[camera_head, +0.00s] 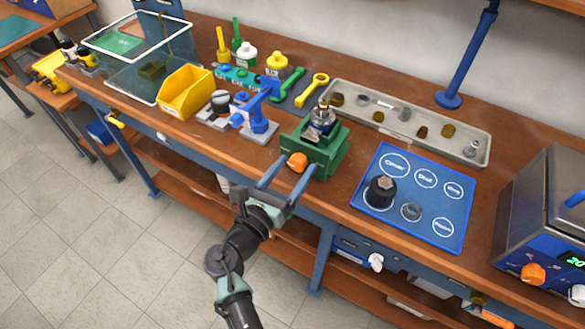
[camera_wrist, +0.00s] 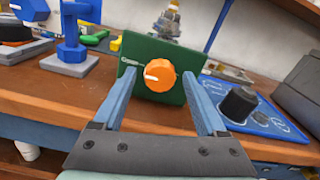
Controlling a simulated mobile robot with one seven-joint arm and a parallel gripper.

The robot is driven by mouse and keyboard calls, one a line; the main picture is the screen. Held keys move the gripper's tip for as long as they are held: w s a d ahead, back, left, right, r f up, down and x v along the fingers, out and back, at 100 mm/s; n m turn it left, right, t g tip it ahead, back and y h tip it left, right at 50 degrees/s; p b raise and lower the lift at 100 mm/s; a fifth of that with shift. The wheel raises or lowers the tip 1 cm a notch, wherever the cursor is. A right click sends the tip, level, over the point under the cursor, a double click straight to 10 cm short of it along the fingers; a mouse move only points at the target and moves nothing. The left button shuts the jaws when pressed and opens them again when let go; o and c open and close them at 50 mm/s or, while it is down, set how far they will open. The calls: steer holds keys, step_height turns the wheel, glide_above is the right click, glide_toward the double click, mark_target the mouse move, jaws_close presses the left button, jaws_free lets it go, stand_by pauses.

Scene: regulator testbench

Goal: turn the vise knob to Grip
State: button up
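The green vise (camera_head: 318,146) stands near the front edge of the workbench and holds a metal regulator part (camera_head: 321,118) upright in its top. Its orange knob (camera_head: 297,162) is on the front face. In the wrist view the orange knob (camera_wrist: 159,75) shows a white pointer line aimed left, toward a small label on the green plate (camera_wrist: 133,62) that is too small to read fully. My gripper (camera_head: 278,176) is open in front of the vise. In the wrist view its blue fingers (camera_wrist: 158,98) are spread left and right of the knob, apart from it.
A blue press (camera_head: 258,115) stands left of the vise. A blue mat (camera_head: 440,215) with a black part (camera_head: 380,192) lies to the right. A grey tray (camera_head: 345,88) is behind. A yellow bin (camera_head: 186,92) and a metal machine (camera_head: 545,215) stand farther off.

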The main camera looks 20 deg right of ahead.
jaws_close()
